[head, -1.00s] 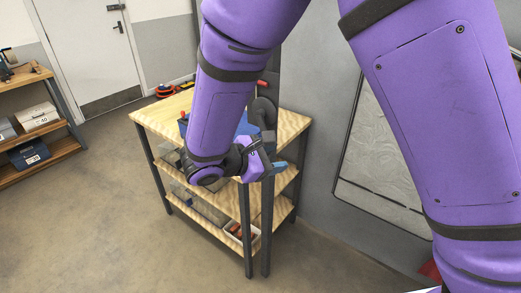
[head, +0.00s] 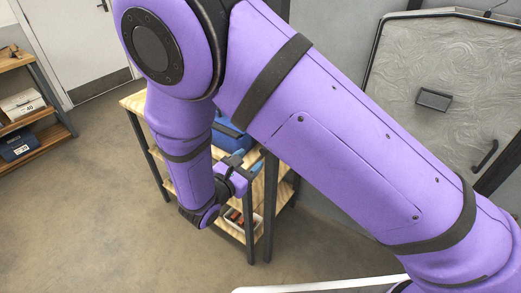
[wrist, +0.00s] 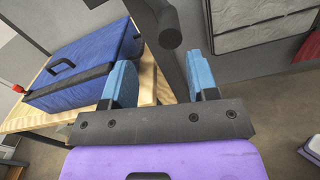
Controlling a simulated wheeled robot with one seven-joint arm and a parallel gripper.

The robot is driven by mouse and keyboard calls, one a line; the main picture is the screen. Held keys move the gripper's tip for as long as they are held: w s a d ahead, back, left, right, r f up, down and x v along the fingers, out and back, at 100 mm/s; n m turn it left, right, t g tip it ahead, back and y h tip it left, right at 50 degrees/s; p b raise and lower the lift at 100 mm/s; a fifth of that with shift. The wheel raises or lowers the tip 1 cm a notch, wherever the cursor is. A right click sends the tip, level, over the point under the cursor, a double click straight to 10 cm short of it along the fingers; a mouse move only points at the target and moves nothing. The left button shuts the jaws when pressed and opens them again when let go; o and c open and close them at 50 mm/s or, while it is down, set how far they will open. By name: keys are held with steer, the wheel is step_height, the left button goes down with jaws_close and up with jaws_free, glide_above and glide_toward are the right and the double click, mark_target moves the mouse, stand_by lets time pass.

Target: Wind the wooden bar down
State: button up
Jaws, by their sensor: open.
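No wooden bar can be made out in either current view. My gripper (head: 246,164) is open, beside the upright dark post (head: 270,205) at the shelf unit's near corner. In the wrist view my gripper (wrist: 161,78) shows two blue fingertips apart with nothing between them. A dark rounded part (wrist: 170,38) stands just beyond the fingertips, in line with the gap. I cannot tell whether the rounded part belongs to a winding handle. My arm hides much of this area in the head view.
A blue case (wrist: 85,62) lies on the wooden shelf unit (head: 133,101); a red knob (wrist: 18,88) is at its left. A grey panel (head: 425,65) with a handle stands at the right. Another shelf (head: 40,118) is at the left. The floor between is clear.

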steer(key=shift+x, duration=2.9)
